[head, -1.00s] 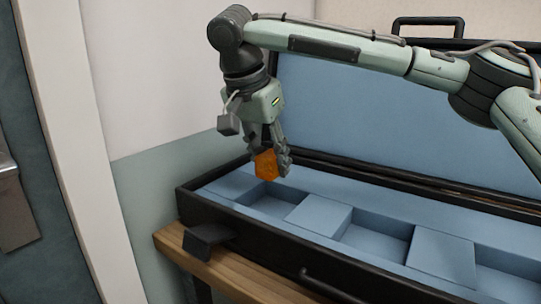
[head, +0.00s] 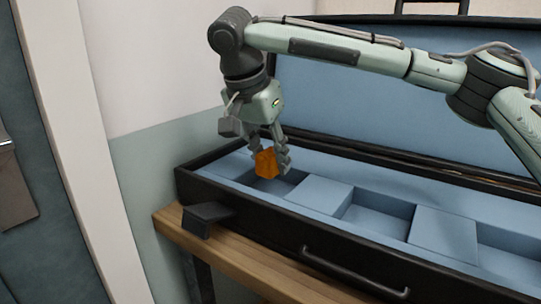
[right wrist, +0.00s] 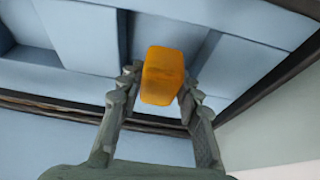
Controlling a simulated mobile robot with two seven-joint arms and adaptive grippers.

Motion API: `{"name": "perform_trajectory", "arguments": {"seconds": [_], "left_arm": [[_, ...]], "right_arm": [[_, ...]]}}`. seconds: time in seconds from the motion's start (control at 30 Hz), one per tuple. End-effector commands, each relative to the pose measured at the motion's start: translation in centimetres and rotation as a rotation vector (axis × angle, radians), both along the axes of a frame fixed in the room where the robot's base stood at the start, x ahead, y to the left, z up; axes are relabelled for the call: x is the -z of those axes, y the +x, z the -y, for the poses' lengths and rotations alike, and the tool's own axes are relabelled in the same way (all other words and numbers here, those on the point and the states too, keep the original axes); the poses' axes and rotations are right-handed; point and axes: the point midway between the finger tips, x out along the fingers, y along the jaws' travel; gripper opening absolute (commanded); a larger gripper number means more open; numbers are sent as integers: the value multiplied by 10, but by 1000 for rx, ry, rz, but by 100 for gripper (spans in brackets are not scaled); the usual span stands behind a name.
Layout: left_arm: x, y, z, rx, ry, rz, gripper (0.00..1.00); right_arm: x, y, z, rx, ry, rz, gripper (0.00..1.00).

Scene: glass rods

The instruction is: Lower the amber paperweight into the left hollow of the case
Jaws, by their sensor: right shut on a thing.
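The amber paperweight (head: 266,164) is a small orange block. My right gripper (head: 270,158) is shut on it, one finger on each side, and points down. In the head view the paperweight appears over the left hollow (head: 272,184) of the open case (head: 262,214); its exact height above the hollow floor is hard to tell. In the right wrist view the paperweight (right wrist: 162,76) sits between the fingertips of my right gripper (right wrist: 155,95), against blue foam. My left gripper is not in view.
The case has a blue foam lining with a middle hollow (head: 378,216) and another hollow at the right (head: 510,250). Its lid (head: 400,110) stands open behind. The case rests on a wooden bench (head: 222,250). A wall is close on the left.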

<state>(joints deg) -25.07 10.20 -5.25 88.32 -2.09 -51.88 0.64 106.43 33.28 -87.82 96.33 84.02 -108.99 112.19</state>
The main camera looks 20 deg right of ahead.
Motion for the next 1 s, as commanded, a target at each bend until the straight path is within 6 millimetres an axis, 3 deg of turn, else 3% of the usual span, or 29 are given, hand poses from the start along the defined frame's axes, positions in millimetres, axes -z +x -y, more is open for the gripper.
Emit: {"name": "perform_trajectory", "arguments": {"seconds": [1.0], "left_arm": [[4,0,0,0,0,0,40]], "right_arm": [[10,0,0,1,1,1,0]]}}
